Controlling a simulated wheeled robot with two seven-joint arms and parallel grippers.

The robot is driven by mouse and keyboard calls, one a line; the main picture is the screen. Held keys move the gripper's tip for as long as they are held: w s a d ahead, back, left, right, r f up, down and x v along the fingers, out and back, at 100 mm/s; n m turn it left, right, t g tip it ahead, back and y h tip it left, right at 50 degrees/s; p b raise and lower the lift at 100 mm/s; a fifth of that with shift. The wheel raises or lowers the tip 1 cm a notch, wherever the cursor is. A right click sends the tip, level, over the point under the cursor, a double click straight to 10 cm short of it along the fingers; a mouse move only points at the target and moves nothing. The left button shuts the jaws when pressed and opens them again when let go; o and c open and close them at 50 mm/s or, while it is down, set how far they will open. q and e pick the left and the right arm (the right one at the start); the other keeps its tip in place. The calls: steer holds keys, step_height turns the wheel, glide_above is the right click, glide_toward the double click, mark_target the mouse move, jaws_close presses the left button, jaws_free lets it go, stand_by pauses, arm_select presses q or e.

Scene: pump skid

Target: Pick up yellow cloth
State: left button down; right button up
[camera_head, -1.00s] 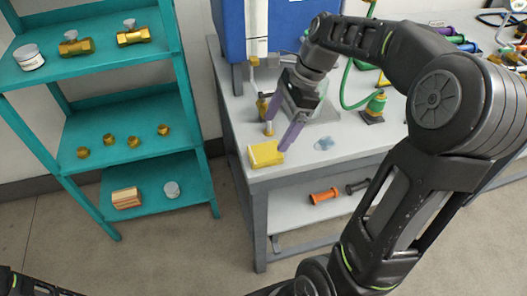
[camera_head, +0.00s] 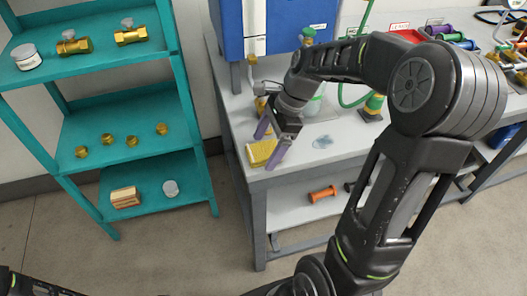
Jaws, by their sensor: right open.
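The yellow cloth (camera_head: 259,151) lies folded on the grey bench top (camera_head: 330,128), at its front left corner. My right gripper (camera_head: 267,150) is open and low over the cloth, with its two purple fingers spread. One finger shows above the cloth's far edge and the other crosses its right end. Part of the cloth is hidden behind the fingers. I cannot tell whether the fingers touch it. My left gripper is not in view; only a dark part of my left arm shows at the lower left corner.
A blue cabinet (camera_head: 285,30) stands behind the gripper. A light blue crumpled piece (camera_head: 322,142) lies right of the cloth. A brass and green fitting (camera_head: 373,107) stands farther right. A teal shelf (camera_head: 130,158) with brass parts is at left. Orange spool (camera_head: 322,193) sits on the lower shelf.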

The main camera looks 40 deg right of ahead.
steer(key=shift+f, duration=0.1)
steer(key=shift+c, duration=0.4)
steer(key=c, duration=1.4)
